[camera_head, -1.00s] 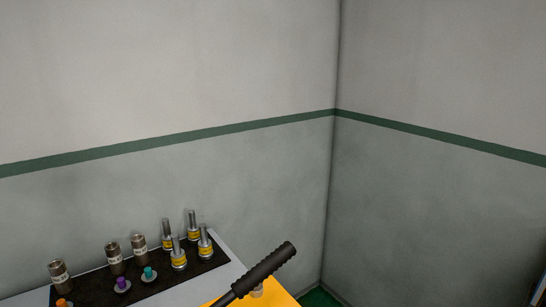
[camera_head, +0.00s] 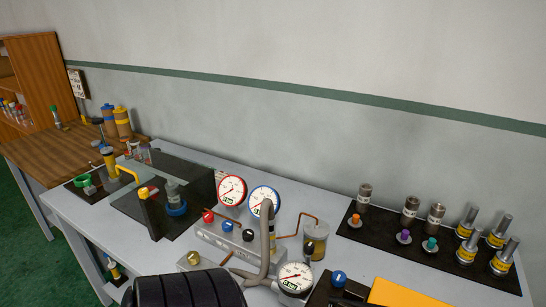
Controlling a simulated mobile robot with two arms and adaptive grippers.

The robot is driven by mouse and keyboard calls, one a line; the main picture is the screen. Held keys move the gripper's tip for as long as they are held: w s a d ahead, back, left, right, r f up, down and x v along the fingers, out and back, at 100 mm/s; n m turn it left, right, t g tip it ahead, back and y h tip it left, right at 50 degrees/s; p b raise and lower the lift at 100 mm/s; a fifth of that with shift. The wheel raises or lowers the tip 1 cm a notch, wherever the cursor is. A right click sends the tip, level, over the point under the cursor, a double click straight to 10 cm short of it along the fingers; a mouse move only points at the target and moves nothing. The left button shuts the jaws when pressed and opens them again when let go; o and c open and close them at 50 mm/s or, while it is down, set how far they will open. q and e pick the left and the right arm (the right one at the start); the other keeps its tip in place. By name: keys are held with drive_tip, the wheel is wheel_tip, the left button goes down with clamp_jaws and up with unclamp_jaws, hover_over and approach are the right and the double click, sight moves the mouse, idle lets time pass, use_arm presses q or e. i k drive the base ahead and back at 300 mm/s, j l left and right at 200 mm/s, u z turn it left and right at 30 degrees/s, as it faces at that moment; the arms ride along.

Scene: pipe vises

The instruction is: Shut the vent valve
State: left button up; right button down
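A grey valve block (camera_head: 232,243) stands on the workbench, carrying a red-rimmed gauge (camera_head: 232,190) and a blue-rimmed gauge (camera_head: 264,201). Along it sit a red knob (camera_head: 208,216), a blue knob (camera_head: 227,226) and a dark knob (camera_head: 248,235). A brass knob (camera_head: 193,258) is at its near left. Another blue knob (camera_head: 338,278) sits on a black box at the front. No readable label shows which one is the vent valve, and I cannot tell whether any valve is open or shut. Neither of my grippers is in view.
A white dial gauge (camera_head: 295,278) and grey hoses (camera_head: 267,245) stand close to the block. A clear jar (camera_head: 315,241) is right of it. A large black ribbed object (camera_head: 185,290) covers the bottom edge. Fittings fill a dark mat (camera_head: 385,232) at right. A wooden bench (camera_head: 40,155) stands at far left.

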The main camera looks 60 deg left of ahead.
sight(248, 234)
drive_tip(key=u, duration=2.3)
drive_tip(key=j, duration=0.15)
